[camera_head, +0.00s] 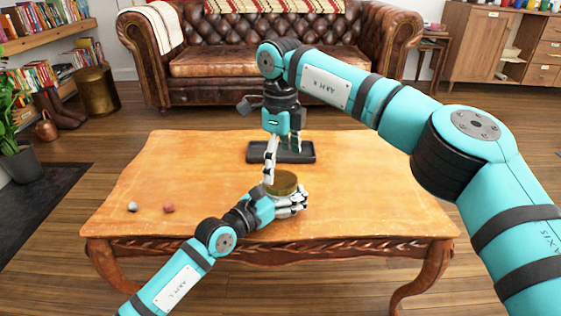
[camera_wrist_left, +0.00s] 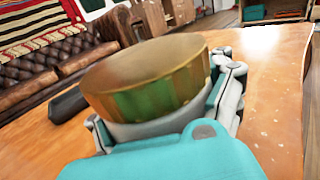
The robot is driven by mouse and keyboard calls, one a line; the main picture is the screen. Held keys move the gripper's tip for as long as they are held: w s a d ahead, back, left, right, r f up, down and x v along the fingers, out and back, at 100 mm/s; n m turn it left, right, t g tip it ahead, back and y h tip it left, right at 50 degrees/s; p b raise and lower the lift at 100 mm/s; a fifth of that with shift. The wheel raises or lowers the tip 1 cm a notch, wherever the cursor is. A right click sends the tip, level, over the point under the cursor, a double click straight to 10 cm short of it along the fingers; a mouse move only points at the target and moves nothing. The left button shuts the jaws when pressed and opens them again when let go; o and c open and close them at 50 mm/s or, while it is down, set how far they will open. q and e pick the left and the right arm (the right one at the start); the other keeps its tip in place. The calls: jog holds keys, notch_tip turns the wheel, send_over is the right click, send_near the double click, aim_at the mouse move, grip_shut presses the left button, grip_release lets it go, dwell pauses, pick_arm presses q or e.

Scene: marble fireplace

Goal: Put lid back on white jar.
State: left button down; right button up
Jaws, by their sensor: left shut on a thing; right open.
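The white jar (camera_wrist_left: 150,129) is between the fingers of my left gripper (camera_head: 288,203), which is shut on it just above the front part of the table. Most of the jar is hidden by the fingers and lid. The brass-coloured round lid (camera_head: 282,183) is on top of the jar; it fills the middle of the left wrist view (camera_wrist_left: 150,75). I cannot tell whether it is fully seated. My right gripper (camera_head: 283,158) is open and points down from above. One finger reaches down beside the lid's left edge, and nothing is held in it.
A dark tray (camera_head: 256,153) lies behind the grippers on the wooden table (camera_head: 180,165). Two small balls, one pale (camera_head: 132,207) and one reddish (camera_head: 169,207), lie at the front left. The table's right side is free. A leather sofa (camera_head: 220,62) stands behind.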

notch_tip(320, 180, up, 12)
dwell(0.7)
pick_arm(q)
grip_release()
dwell(0.6)
jog(key=v, duration=1.2)
